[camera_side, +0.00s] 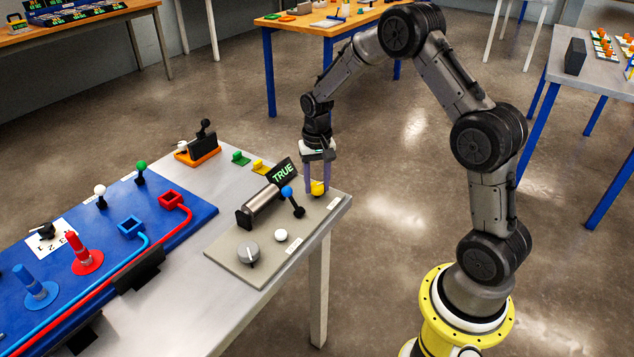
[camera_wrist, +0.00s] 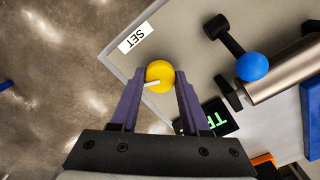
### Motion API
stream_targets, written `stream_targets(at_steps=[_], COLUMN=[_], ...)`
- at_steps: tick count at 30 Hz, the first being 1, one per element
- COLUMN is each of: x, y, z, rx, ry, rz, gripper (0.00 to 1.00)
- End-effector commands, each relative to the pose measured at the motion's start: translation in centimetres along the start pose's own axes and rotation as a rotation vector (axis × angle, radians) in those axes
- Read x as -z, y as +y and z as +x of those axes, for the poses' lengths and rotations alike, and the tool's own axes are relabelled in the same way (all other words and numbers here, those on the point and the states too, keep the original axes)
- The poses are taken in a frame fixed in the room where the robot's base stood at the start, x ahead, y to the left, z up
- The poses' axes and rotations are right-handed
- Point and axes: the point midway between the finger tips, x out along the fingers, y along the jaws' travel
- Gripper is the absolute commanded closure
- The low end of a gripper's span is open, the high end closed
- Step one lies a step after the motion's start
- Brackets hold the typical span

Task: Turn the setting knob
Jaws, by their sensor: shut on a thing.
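The setting knob is a round yellow knob (camera_wrist: 160,73) with a white pointer line, beside a white label reading SET (camera_wrist: 135,37) in the wrist view. In the side view the yellow knob (camera_side: 317,188) is at the far right corner of the grey panel (camera_side: 225,257). My gripper (camera_wrist: 160,80) has its purple fingers on both sides of the knob and is shut on it. In the side view my gripper (camera_side: 317,182) points straight down over the panel corner. The pointer line runs roughly left to right in the wrist view, tilted slightly.
Close beside are a blue-tipped lever (camera_side: 288,192), a metal cylinder (camera_side: 262,208) and a dark display reading TRUE (camera_side: 283,173). A grey knob (camera_side: 248,252) and a white button (camera_side: 281,236) sit nearer the front. A blue board (camera_side: 115,225) lies left. Open floor lies right.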

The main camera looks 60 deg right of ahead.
Motion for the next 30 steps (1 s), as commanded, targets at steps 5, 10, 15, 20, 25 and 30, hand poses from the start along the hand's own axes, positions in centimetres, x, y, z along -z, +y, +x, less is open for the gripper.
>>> stream_targets(at_steps=[5,10,15,20,25,30], x=[0.02,0.02,0.03,0.04,0.03,0.02], y=[-0.02,-0.02,-0.03,-0.03,-0.02,-0.01], z=[-0.18,-0.18,-0.19,-0.20,-0.13,-0.07], rx=[0.001,0.001,0.001,0.001,0.001,0.001], ry=[0.001,0.001,0.001,0.001,0.001,0.001], rz=[0.039,0.052,0.054,0.054,0.053,0.052], gripper=[1.00,1.00,1.00,0.52,0.24,0.24])
